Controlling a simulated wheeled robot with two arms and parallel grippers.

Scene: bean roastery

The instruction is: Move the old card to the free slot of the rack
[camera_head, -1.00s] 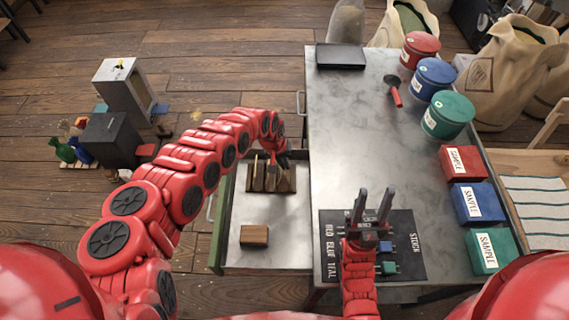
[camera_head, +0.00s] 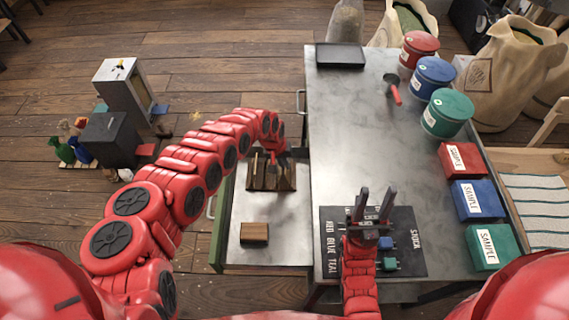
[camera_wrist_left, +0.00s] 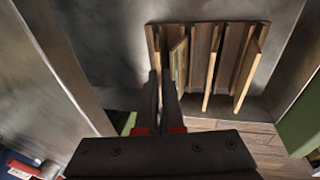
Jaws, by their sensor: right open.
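The wooden rack (camera_head: 286,183) stands in the open drawer, with several slots; its dividers also show in the left wrist view (camera_wrist_left: 228,62). Thin, pale upright cards stand in it, among them a left one (camera_wrist_left: 179,64), a middle one (camera_wrist_left: 212,66) and a right one (camera_wrist_left: 249,66). I cannot tell which is the old card. My left gripper (camera_head: 271,158) is at the rack; in the wrist view its fingers (camera_wrist_left: 164,92) are close together by the rack's left end, beside the left card. Whether they hold a card is unclear. My right gripper (camera_head: 375,205) is open and empty above the dark mat.
The dark labelled mat (camera_head: 331,262) lies on the metal table (camera_head: 345,140) with small blue and teal pieces. A brown wooden block (camera_head: 254,233) sits in the drawer (camera_head: 285,245). Tins, sample boxes and a black tray (camera_head: 340,56) line the table; its middle is mostly clear.

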